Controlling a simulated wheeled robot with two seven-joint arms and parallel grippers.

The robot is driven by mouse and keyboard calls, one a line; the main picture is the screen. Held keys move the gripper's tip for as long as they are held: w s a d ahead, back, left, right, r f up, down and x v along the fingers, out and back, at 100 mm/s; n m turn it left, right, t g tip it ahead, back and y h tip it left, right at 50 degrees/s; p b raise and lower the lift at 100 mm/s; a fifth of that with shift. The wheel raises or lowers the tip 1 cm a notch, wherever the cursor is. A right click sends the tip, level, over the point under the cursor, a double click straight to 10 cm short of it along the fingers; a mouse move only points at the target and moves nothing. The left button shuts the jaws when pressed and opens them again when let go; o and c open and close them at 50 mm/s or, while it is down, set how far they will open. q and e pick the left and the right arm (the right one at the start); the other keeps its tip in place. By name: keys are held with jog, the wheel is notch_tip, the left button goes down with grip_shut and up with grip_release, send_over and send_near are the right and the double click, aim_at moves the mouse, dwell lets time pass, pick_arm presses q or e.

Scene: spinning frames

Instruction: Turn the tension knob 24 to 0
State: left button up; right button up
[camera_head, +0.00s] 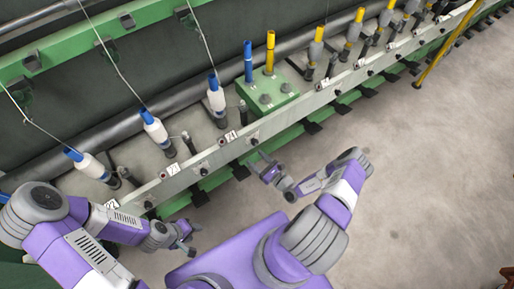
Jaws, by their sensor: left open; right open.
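A white label that reads 24 (231,136) sits on the pale green rail of the spinning frame. A small dark knob (254,138) is on the rail just to the right of this label. It is too small to read its setting. My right gripper (263,167) is open and empty, in front of the rail and a little below that knob, apart from it as far as I can tell. My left gripper (190,239) is open and empty, low in front of the rail, below the label 23 (173,169).
White bobbins with blue tops (155,131) stand behind the rail, with threads running up. A green block (268,94) carries a blue and a yellow spindle. Dark pedals (241,172) stick out under the rail. A yellow bar (445,47) leans at the right.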

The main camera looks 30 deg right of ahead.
aim_at(256, 144)
jog(key=w+d+h, duration=0.1)
jog(key=w, duration=0.1)
jog(key=w+d+m+h+b, duration=0.1)
jog(key=w, duration=0.1)
jog(key=w+d+f+m+h, duration=0.1)
jog(key=w, duration=0.2)
jog(key=shift+w+d+f+t+b, duration=0.1)
jog(key=shift+d+t+b, duration=0.3)
jog(key=c, duration=1)
